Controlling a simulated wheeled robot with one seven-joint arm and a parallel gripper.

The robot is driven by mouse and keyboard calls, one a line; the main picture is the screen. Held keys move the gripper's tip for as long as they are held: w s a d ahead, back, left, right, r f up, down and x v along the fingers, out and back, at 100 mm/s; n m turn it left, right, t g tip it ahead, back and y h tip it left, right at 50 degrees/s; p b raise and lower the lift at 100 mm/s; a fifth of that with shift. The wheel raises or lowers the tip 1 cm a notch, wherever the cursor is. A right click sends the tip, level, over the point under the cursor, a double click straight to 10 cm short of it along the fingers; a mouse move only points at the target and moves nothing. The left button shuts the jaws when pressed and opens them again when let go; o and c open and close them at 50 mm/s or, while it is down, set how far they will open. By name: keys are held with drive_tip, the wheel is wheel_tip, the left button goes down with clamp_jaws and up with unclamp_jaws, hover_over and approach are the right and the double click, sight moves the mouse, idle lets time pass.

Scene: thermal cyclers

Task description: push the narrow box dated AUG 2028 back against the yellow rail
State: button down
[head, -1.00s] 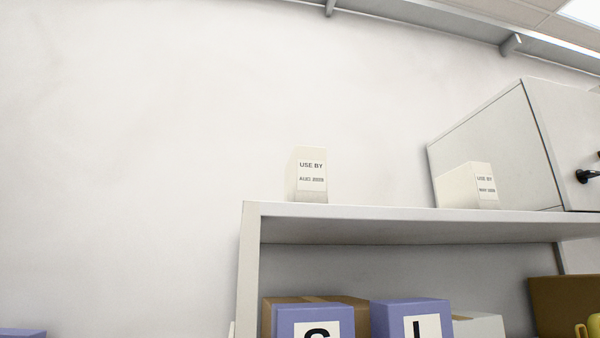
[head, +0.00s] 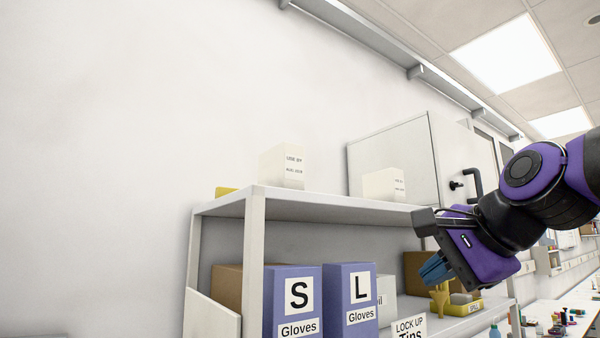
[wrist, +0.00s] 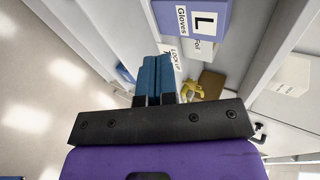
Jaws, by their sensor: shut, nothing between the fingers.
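The narrow white box (head: 282,167) with the USE BY label stands upright on the top shelf, near its left end; its date is small but reads as AUG 2028. A short piece of yellow (head: 226,191), which looks like the end of the yellow rail, shows at the shelf's left behind the box; the rest is hidden. My gripper (head: 436,268) is in front of the shelf unit, to the right of the box and lower than the top shelf. Its blue fingers are shut and empty, as the wrist view (wrist: 157,78) shows.
A second white box (head: 384,184) stands further right on the top shelf (head: 330,208), before a grey cabinet (head: 390,150). Left of the unit is bare wall.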

drive_tip(key=w+a+r+m+t+y, duration=0.1)
drive_tip(key=w+a+r+m, duration=0.25)
drive_tip(key=r, duration=0.25)
drive_tip(key=w+a+r+m+t+y, duration=0.2)
drive_tip(key=a+r+m, duration=0.1)
drive_tip(key=r+m, duration=0.25)
drive_tip(key=m+t+y, duration=0.2)
drive_tip(key=m, duration=0.5)
approach(297, 171)
drive_tip(key=x, duration=0.7)
drive_tip(key=shift+w+a, duration=0.2)
